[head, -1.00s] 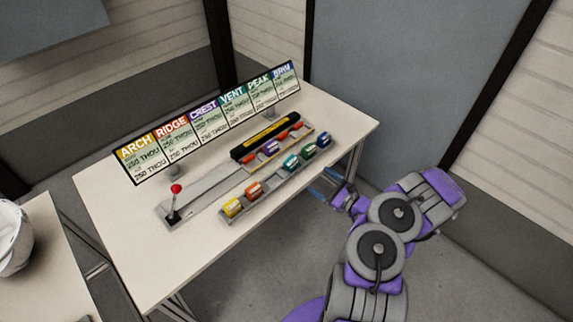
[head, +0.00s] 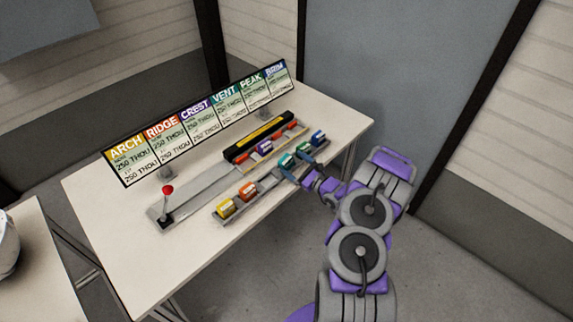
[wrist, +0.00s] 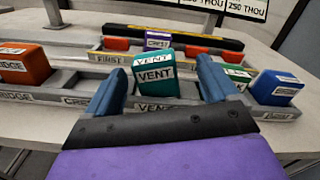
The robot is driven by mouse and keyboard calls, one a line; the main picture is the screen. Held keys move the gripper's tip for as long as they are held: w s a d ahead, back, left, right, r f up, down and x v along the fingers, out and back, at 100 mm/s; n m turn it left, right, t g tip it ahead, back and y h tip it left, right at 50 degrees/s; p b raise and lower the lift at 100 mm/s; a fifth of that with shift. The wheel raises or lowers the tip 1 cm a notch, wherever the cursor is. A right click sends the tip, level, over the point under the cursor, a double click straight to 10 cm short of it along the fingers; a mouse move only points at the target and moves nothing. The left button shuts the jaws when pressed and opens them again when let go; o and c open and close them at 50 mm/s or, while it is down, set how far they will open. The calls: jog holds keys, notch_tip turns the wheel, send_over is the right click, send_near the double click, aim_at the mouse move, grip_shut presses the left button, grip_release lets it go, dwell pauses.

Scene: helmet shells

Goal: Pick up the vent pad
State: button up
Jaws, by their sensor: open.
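The vent pad (wrist: 154,75) is a teal block with white VENT labels. It sits in the VENT slot of the front tray (wrist: 75,97) and leans slightly. In the wrist view it stands between and just beyond the two blue fingers of my gripper (wrist: 158,88), which are spread apart with a gap on each side. In the head view the vent pad (head: 287,160) is at the tray's right half, and my gripper (head: 297,172) reaches it from the right front. The fingers partly cover that area.
Orange ridge pad (wrist: 24,64) and blue pad (wrist: 274,88) flank the vent pad; a green pad is partly hidden behind the right finger. Behind is a fixture holding the purple crest pad (wrist: 158,41) and red blocks. A red-knobbed lever (head: 167,190) stands left. A sign board (head: 196,122) lines the back.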

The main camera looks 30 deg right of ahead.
aim_at(289, 163)
jog(key=x, duration=0.1)
jog(key=b+x, duration=0.1)
jog(key=x, duration=0.2)
jog(key=shift+s+a+f, duration=0.1)
jog(key=shift+a+f, duration=0.25)
jog(key=shift+w+a+r+b, duration=0.1)
jog(key=shift+w+a+b, duration=0.05)
jog(key=shift+w+b, duration=0.3)
jog(key=shift+c, duration=0.4)
jog(key=c, duration=1.1)
jog(key=shift+o, duration=0.2)
jog(key=shift+r, duration=0.1)
